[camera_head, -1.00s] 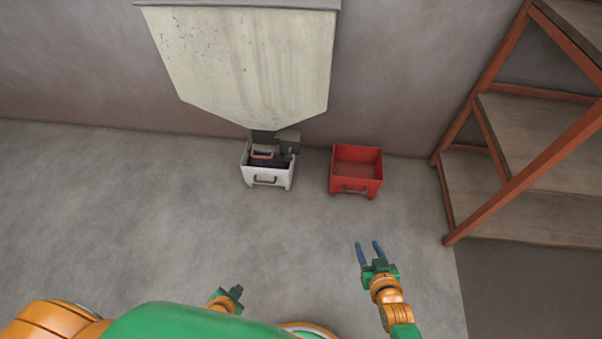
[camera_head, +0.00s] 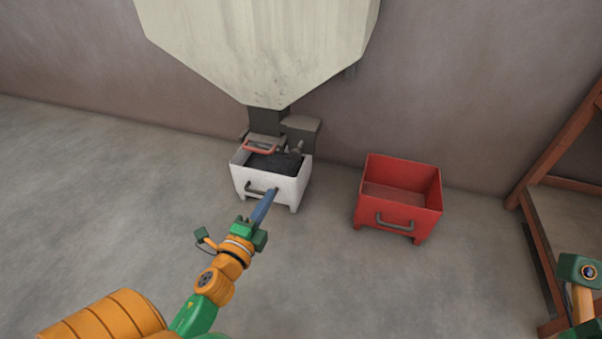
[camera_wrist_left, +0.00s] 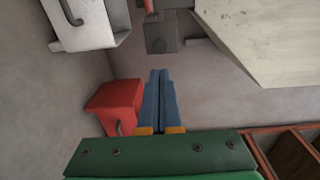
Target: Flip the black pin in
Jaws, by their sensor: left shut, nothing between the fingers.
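A grey box (camera_head: 301,130) sits at the foot of the pale hopper (camera_head: 265,45), behind the white bin. A small dark knob-like part (camera_head: 298,147) shows at its front; I cannot tell if this is the black pin. In the left wrist view the grey box (camera_wrist_left: 165,28) is beyond my fingertips, with a round mark on its face. My left gripper (camera_head: 274,192) is shut and empty, its blue fingers together at the white bin's front in the head view. The fingers (camera_wrist_left: 160,72) also show in the left wrist view. My right gripper's fingers are out of view.
The white bin (camera_head: 243,182) holds dark material under the chute, with a red handle (camera_head: 262,148) above it. A red bin (camera_head: 400,222) stands to the right. A brown-framed shelf (camera_head: 560,155) is at the right edge. Floor on the left is clear.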

